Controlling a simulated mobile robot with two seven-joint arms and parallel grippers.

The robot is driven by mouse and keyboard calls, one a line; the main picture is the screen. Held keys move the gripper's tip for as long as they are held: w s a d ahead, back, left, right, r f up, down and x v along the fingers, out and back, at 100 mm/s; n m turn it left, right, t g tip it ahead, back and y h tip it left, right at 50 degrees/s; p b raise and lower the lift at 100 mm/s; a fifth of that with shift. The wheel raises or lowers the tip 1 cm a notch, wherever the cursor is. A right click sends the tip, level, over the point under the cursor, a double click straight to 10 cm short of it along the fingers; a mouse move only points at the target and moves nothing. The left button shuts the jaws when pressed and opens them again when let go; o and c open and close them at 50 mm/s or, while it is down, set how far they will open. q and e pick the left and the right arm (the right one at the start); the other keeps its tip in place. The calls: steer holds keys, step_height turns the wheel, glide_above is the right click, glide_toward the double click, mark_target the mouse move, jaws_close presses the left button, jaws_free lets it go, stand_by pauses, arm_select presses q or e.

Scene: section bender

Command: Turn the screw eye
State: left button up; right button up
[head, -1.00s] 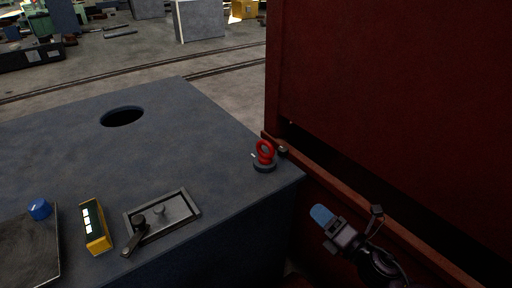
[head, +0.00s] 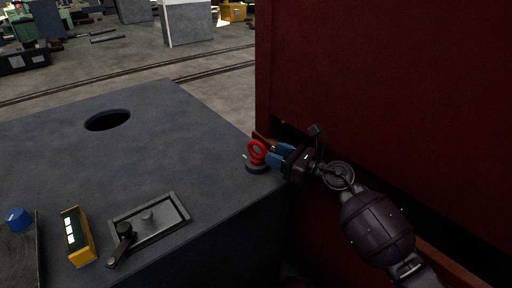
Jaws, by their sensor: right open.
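The red screw eye (head: 257,151) stands upright on a dark round base (head: 257,168) at the right corner of the grey-blue bench top. My right gripper (head: 272,152) has come in from the right and is open, with its blue fingers just to the right of the ring. I cannot tell whether a finger touches the ring. The fingers hide the small dark knob area behind the base. My left gripper is not in view.
A large dark red panel (head: 390,90) rises close behind my right arm. On the bench (head: 190,130) are a round hole (head: 108,120), a recessed plate with a crank (head: 150,216), a yellow box (head: 76,236) and a blue knob (head: 19,218). The middle of the bench is clear.

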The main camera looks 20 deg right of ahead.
mark_target(248, 143)
steer(key=x, duration=0.6)
steer(key=shift+f+b, duration=0.15)
steer(key=shift+b, duration=0.25)
steer(key=shift+w+a, duration=0.3)
steer(key=shift+w, duration=0.05)
steer(key=shift+c, duration=0.3)
